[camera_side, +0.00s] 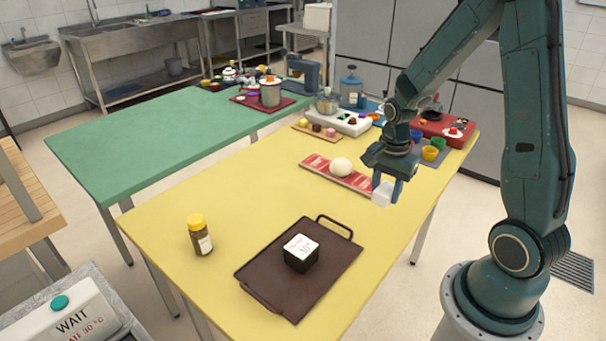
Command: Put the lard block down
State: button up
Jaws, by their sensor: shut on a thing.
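The lard block (381,196), a small white block, is between the fingers of my gripper (388,188). My gripper points down and is shut on it. The block appears to be held above the yellow table (230,260), toward its right edge; its exact height is hard to tell. The fingers partly hide the block. It shows just right of a red patterned board (318,168) that bears a pale round ball (341,167).
Nearer on the table is a dark brown tray (262,277) with a handle, bearing a black box with a white top (301,252). A yellow-lidded jar (199,235) stands left. Colored cups (430,153) and other items crowd the far end. A green table (140,152) stands behind.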

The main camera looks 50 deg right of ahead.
aim_at(386, 188)
jog(key=shift+f, duration=2.1)
jog(key=shift+f, duration=0.1)
jog(key=shift+f, duration=1.8)
jog(key=shift+f, duration=0.15)
jog(key=o, duration=1)
jog(key=shift+r, duration=6.15)
